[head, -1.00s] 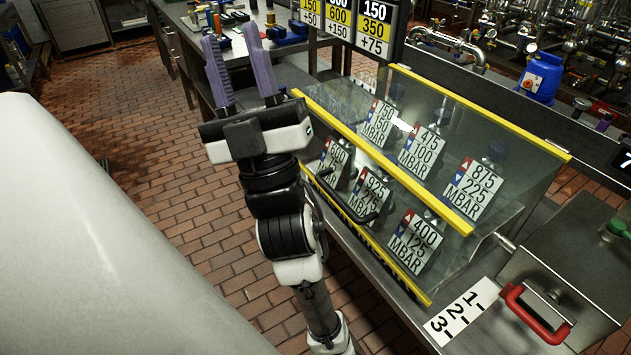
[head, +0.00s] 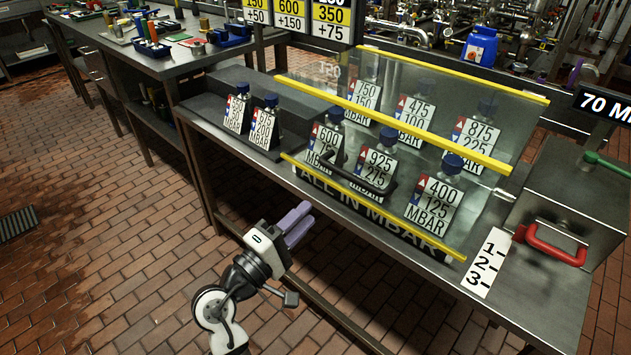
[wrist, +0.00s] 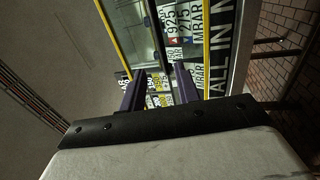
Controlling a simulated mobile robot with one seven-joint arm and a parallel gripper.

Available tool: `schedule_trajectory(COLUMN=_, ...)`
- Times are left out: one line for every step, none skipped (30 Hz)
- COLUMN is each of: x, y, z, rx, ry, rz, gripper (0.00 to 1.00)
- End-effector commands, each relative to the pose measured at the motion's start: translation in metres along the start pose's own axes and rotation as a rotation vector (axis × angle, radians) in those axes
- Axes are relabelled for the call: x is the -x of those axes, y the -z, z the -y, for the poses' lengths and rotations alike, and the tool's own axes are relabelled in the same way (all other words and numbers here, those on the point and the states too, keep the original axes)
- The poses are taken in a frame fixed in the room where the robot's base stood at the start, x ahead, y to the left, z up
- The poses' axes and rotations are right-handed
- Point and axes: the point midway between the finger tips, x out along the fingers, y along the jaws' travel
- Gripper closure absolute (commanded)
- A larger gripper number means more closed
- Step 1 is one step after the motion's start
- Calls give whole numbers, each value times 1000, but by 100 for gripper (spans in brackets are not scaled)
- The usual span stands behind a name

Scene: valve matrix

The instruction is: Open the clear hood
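The clear hood (head: 400,92) stands on the steel counter over several numbered cards. Yellow strips mark its edges. A black bar handle (head: 345,181) is low at its front, just above the lower yellow strip (head: 395,225). My gripper (head: 306,216) is in front of and below the counter edge, to the lower left of the handle and apart from it. In the wrist view its two purple fingers (wrist: 160,72) are spread with nothing between them. Beyond them, a dark bar, a yellow strip and the cards show. The hood looks lowered.
Two cards (head: 250,120) stand left of the hood. A metal box with a red handle (head: 548,247) and a 1-2-3 label (head: 487,263) are at the right. A second bench (head: 165,58) is at the back left.

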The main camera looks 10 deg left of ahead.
Motion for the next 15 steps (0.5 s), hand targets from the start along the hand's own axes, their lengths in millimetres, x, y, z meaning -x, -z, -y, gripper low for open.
schedule_trajectory(x=-3, y=-2, z=1, rx=8, ry=0, rz=11, gripper=68)
schedule_trajectory(x=-5, y=-3, z=0, rx=10, ry=0, rz=13, gripper=68)
schedule_trajectory(x=-8, y=-3, z=0, rx=11, ry=0, rz=14, gripper=68)
schedule_trajectory(x=-12, y=-3, z=0, rx=10, ry=0, rz=14, gripper=68)
schedule_trajectory(x=-16, y=-3, z=-1, rx=10, ry=0, rz=14, gripper=68)
schedule_trajectory(x=-23, y=-3, z=-1, rx=10, ry=0, rz=14, gripper=68)
schedule_trajectory(x=-28, y=-3, z=-1, rx=9, ry=0, rz=15, gripper=68)
schedule_trajectory(x=-34, y=-3, z=-2, rx=8, ry=0, rz=14, gripper=68)
schedule_trajectory(x=-43, y=-3, z=-3, rx=8, ry=-2, rz=14, gripper=68)
schedule_trajectory(x=-50, y=-3, z=-2, rx=8, ry=0, rz=14, gripper=68)
schedule_trajectory(x=-56, y=-3, z=-2, rx=8, ry=-1, rz=13, gripper=68)
schedule_trajectory(x=-65, y=-3, z=-3, rx=7, ry=0, rz=13, gripper=68)
schedule_trajectory(x=-72, y=-3, z=-3, rx=7, ry=-1, rz=13, gripper=68)
schedule_trajectory(x=-79, y=-3, z=-3, rx=7, ry=-1, rz=13, gripper=68)
schedule_trajectory(x=-87, y=-3, z=-2, rx=6, ry=0, rz=12, gripper=68)
